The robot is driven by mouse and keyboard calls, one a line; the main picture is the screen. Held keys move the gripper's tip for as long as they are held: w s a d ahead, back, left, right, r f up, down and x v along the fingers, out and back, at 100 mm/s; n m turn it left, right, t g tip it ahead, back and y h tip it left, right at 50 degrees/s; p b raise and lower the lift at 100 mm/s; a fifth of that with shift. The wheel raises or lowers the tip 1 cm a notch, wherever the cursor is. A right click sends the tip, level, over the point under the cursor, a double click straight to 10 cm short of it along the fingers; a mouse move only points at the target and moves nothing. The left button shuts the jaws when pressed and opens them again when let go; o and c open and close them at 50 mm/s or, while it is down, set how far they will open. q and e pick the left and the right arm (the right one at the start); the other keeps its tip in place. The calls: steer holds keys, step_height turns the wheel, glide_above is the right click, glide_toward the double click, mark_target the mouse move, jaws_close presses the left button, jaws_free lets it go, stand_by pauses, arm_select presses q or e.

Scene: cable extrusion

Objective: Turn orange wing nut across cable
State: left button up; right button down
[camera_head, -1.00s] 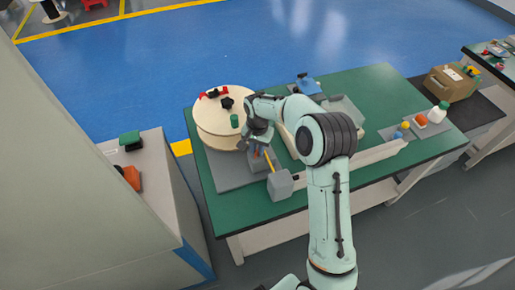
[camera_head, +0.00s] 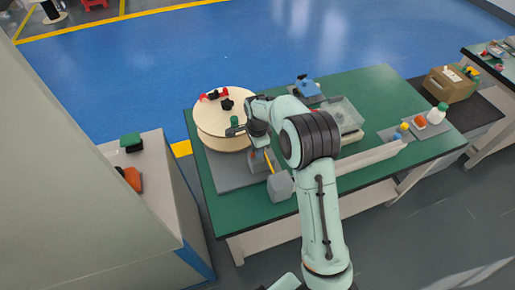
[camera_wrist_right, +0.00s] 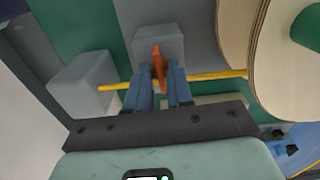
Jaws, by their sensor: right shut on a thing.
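The orange wing nut (camera_wrist_right: 157,57) shows upright in the middle of the right wrist view, in front of a grey block (camera_wrist_right: 157,38). Its long side lies across the yellow cable (camera_wrist_right: 212,76). My right gripper (camera_wrist_right: 160,73) is shut on the wing nut, with a blue-grey finger on each side. The cable runs behind the fingers, from a second grey block (camera_wrist_right: 82,83) towards a wooden reel (camera_wrist_right: 278,62). In the head view my right wrist mostly hides the nut; the cable (camera_head: 269,161) shows beside it. My left gripper is not in view.
The reel (camera_head: 214,139) stands on the green table (camera_head: 228,203), close left of my right wrist. A clear-topped box (camera_head: 347,117) and a long pale channel (camera_head: 365,155) lie to the right. The table's front left is clear.

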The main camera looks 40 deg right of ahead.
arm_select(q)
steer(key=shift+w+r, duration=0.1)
arm_select(e)
steer(key=shift+m, duration=0.4)
steer(key=c, duration=1)
jaws_free()
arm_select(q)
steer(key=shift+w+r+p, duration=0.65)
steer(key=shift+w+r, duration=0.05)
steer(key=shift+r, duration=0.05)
arm_select(e)
step_height(320, 180, up, 14)
steer(key=shift+f, duration=0.25)
